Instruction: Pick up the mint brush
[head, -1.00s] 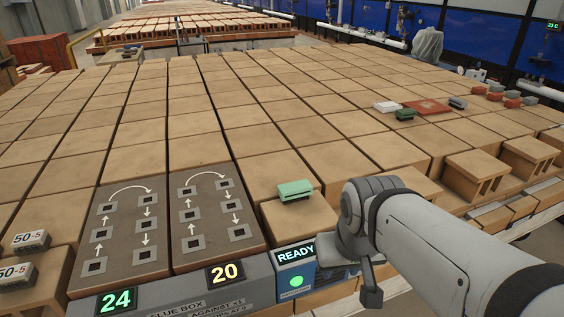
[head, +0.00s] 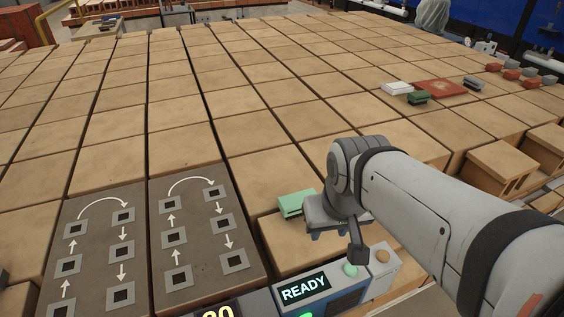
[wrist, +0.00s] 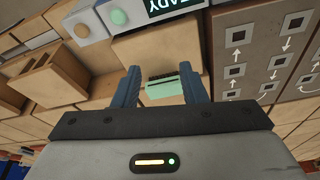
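In the head view my gripper (head: 328,233) is just right of the brush, and my wrist hides the brush's right end. In the wrist view the mint brush (wrist: 168,88) appears between my two blue fingers, with a dark strip along its upper side. My gripper (wrist: 160,70) is open and empty. The fingers look apart from the brush; the exact height gap is hard to tell.
The READY box (head: 305,292) with its knobs stands in front of the brick. Left are two grey panels (head: 190,235) with arrows and square holes. A green brush (head: 419,97), a white block (head: 397,88) and a reddish plate (head: 438,88) lie farther back right.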

